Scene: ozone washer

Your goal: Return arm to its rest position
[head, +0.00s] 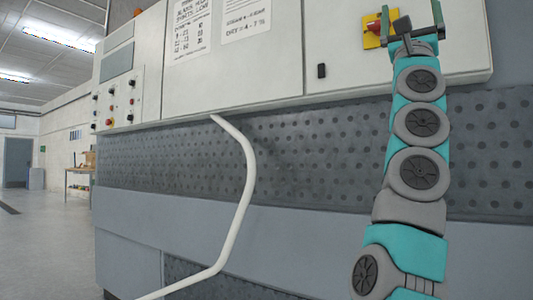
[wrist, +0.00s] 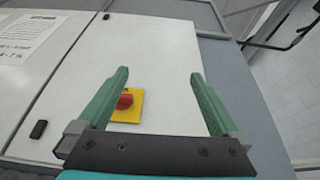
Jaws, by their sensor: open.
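My gripper (head: 408,20) is at the top right of the head view, raised in front of the white cabinet door (head: 345,50). In the wrist view my gripper (wrist: 160,90) has its two green fingers spread wide with nothing between them. A red knob on a yellow plate (head: 375,30) is on the cabinet face just left of my gripper in the head view. In the wrist view the red knob and yellow plate (wrist: 127,104) appear beyond the fingers, nearer the left one. The gap between fingers and knob is hard to judge.
A white bent pipe (head: 246,185) stands out before the perforated grey panel (head: 300,145). A control panel with buttons (head: 118,103) is at the cabinet's left end. A black latch (head: 321,71) is on the cabinet front. Open floor (head: 45,240) lies at the left.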

